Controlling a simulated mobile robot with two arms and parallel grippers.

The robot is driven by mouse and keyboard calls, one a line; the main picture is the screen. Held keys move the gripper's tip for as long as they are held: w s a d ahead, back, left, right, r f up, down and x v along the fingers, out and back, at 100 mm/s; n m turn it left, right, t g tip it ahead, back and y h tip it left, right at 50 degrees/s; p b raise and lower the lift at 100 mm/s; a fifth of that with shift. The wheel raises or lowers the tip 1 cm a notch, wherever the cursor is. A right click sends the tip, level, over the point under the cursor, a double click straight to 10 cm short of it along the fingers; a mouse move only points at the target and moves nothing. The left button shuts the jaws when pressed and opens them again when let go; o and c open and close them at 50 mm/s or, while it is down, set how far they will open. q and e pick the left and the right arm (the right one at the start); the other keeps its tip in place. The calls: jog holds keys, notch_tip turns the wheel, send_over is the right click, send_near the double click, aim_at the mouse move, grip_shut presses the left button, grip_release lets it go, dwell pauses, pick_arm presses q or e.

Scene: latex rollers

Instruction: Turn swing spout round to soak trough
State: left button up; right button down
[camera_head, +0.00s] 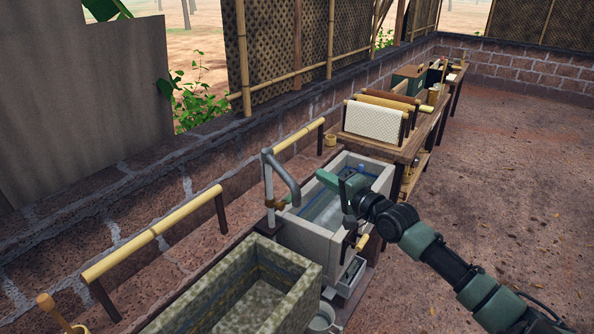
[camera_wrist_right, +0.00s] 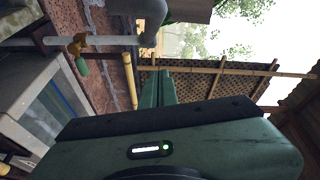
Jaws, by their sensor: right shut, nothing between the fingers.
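The swing spout (camera_head: 283,172) is a grey pipe on an upright post, curving over to the right. Its open end hangs by the near-left corner of a pale trough (camera_head: 305,234) holding water. In the right wrist view the pipe (camera_wrist_right: 110,41) runs across the upper left, beside a brass tap (camera_wrist_right: 76,46) with a green handle. A mossy stone trough (camera_head: 301,291) stands nearer; which one is the soak trough I cannot tell. My right gripper (camera_head: 322,177) is shut and empty above the pale trough, right of the spout and apart from it. My left gripper is out of view.
Bamboo rails (camera_head: 152,234) run along the brick wall behind the troughs. A wooden table (camera_head: 408,150) with rollers and a pale sheet stands beyond. A small bucket (camera_head: 322,319) stands on the floor in front. The floor at right is open.

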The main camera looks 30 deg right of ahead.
aim_at(280, 171)
pick_arm(q)
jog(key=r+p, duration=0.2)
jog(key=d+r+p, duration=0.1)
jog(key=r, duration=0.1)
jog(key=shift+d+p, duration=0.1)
jog(key=shift+p, duration=0.3)
pick_arm(e)
jog(key=w+a+f, duration=0.1)
jog(key=w+a, duration=0.3)
jog(key=w, duration=0.2)
jog(key=shift+w, duration=0.35)
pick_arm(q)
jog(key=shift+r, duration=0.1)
pick_arm(e)
jog(key=shift+f, duration=0.1)
